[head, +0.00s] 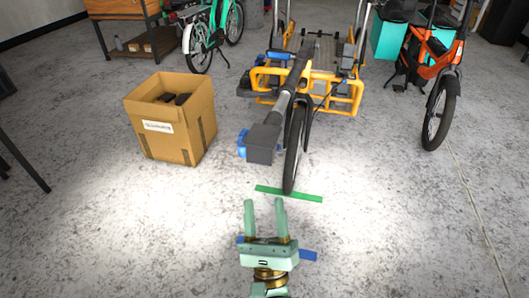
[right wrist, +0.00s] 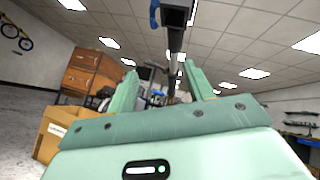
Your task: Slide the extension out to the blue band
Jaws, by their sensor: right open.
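The extension is a grey bar (head: 285,100) that sticks out from the yellow-framed cargo bike (head: 345,93) and ends in a dark grey block (head: 262,143) with a blue part (head: 242,143) on its left side. In the right wrist view the block (right wrist: 178,8) shows at the top, beyond and above my fingers. The blue band (head: 308,255) lies on the floor, its middle hidden behind my right gripper (head: 265,203). That gripper is open and empty, in front of the block and apart from it, fingers pointing at the bike. My left gripper is not in view.
A green band (head: 290,194) lies on the floor by the black wheel (head: 295,150), beside the bar. A cardboard box (head: 172,130) stands left. An orange bike (head: 432,70) stands right, a green bike (head: 208,35) at the back left.

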